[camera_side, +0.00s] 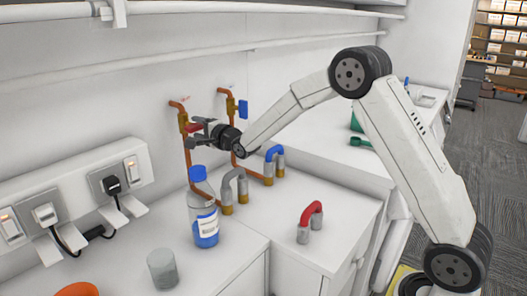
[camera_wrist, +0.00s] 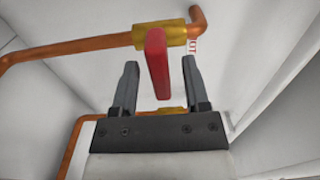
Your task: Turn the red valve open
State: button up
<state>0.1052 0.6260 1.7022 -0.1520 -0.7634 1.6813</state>
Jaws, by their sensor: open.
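The red valve handle (camera_side: 193,128) is on the brass body of the left copper pipe on the back wall. In the wrist view the red handle (camera_wrist: 157,72) sticks out across the pipe from the brass valve body (camera_wrist: 178,36). My gripper (camera_side: 203,131) is at the left valve. In the wrist view my gripper (camera_wrist: 160,63) is open, with one finger on each side of the handle. A gap shows between the handle and each finger. In the side view the fingers partly hide the handle.
A second pipe with a blue valve handle (camera_side: 243,109) stands close to the right. Below are a blue-capped bottle (camera_side: 203,218), a grey-handled pipe piece (camera_side: 228,185), a blue-topped one (camera_side: 274,155), a red-topped one (camera_side: 312,213) and a grey cup (camera_side: 162,269).

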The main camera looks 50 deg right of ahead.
jog(key=shift+c, duration=0.2)
grip_shut()
jog(key=shift+n, duration=0.4)
jog(key=n, duration=0.3)
jog(key=shift+n, duration=0.3)
jog(key=n, duration=0.9)
jog(key=shift+n, duration=2.3)
jog(key=shift+f, duration=0.1)
